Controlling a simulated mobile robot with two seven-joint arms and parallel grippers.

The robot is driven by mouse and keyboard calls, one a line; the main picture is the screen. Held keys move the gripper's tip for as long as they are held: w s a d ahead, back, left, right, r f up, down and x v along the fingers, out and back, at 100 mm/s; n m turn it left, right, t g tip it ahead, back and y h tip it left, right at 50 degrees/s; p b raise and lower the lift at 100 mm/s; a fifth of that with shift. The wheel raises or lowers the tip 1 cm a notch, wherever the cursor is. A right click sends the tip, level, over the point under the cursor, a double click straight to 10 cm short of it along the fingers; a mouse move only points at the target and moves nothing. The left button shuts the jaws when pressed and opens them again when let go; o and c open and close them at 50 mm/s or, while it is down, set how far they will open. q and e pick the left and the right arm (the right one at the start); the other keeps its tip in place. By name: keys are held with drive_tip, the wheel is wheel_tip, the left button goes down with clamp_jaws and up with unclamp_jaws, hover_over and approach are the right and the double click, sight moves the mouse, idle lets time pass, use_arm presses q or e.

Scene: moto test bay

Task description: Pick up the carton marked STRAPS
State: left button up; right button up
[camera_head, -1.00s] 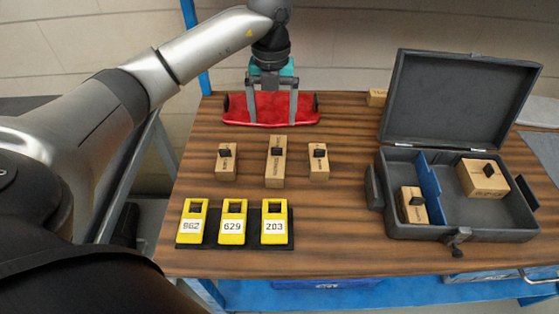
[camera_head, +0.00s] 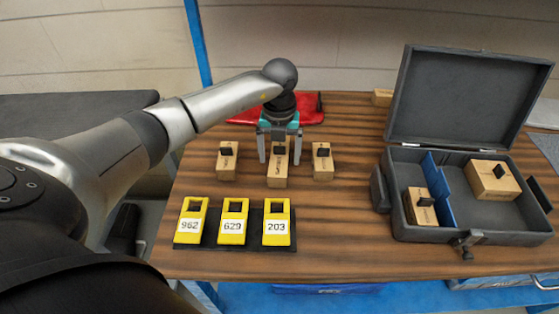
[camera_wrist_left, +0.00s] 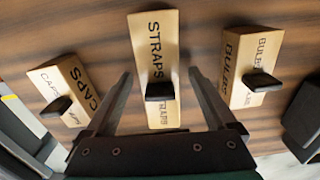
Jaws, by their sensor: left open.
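The carton marked STRAPS (camera_head: 277,179) stands on the wooden table, the middle one of a row of three, with a dark tab on top. In the left wrist view the STRAPS carton (camera_wrist_left: 153,55) lies between the fingers, its lettering readable. My left gripper (camera_head: 280,160) is open, pointing down over this carton, with one finger to each side; I cannot tell whether they touch it. The fingers also show in the left wrist view (camera_wrist_left: 158,80). The CAPS carton (camera_wrist_left: 66,88) is to the left and the BULBS carton (camera_wrist_left: 251,60) to the right. My right gripper is not in view.
Yellow numbered holders (camera_head: 232,222) stand on a dark base in front of the cartons. An open grey case (camera_head: 460,231) with cartons inside is at the right. A red tray (camera_head: 307,112) lies behind the gripper. Bare table lies between the cartons and the case.

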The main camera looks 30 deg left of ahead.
use_arm(q)
clamp_jaws()
idle(0.8)
